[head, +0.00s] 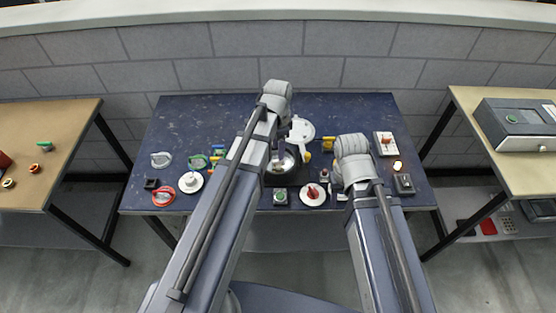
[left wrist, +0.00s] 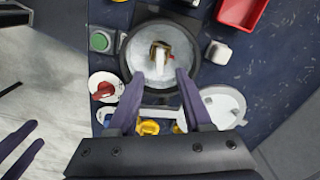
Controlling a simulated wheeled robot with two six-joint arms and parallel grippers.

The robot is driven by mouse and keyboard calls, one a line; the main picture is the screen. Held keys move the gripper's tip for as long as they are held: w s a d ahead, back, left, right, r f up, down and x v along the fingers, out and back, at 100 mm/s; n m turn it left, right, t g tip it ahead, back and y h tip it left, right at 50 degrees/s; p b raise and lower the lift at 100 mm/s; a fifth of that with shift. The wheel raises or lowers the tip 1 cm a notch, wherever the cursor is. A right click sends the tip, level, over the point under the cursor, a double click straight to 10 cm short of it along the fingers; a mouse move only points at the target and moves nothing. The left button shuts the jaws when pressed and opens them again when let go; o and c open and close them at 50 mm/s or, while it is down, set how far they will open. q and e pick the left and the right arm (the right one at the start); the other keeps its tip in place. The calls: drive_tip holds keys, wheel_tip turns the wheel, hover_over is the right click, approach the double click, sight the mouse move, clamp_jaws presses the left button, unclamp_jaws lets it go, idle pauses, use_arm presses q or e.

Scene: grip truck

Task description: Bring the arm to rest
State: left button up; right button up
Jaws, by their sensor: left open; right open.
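My left gripper (left wrist: 161,74) is open and empty in the left wrist view, its purple fingers spread over the near rim of a dark round stand with a silver dish (left wrist: 130,60). A small brown and white object (left wrist: 160,57) sits in the dish, between the fingertips in the picture and apart from them. In the head view the dish (head: 283,166) is partly hidden by my left arm. My right gripper (left wrist: 18,150) shows at the lower left of the left wrist view, its purple fingers apart; in the head view it is hidden behind my right arm.
The dark blue table (head: 190,120) also holds a red knob on a white disc (head: 313,194), a green button box (head: 280,196), a white round plate (left wrist: 225,103) and a red tray (left wrist: 241,27). Side benches stand left (head: 60,110) and right (head: 480,110). The table's back left is clear.

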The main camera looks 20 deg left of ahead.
use_arm(q)
drive_tip(key=shift+r+p, duration=0.4)
drive_tip(key=shift+r, duration=0.3)
drive_tip(key=shift+f, duration=0.1)
drive_tip(key=s+d+n+y, duration=0.1)
drive_tip(key=s+d+n, duration=0.6)
drive_tip(key=s+d, duration=0.3)
drive_tip(key=s, duration=0.4)
drive_tip(key=shift+s+d, duration=0.2)
drive_tip(key=shift+d, duration=0.05)
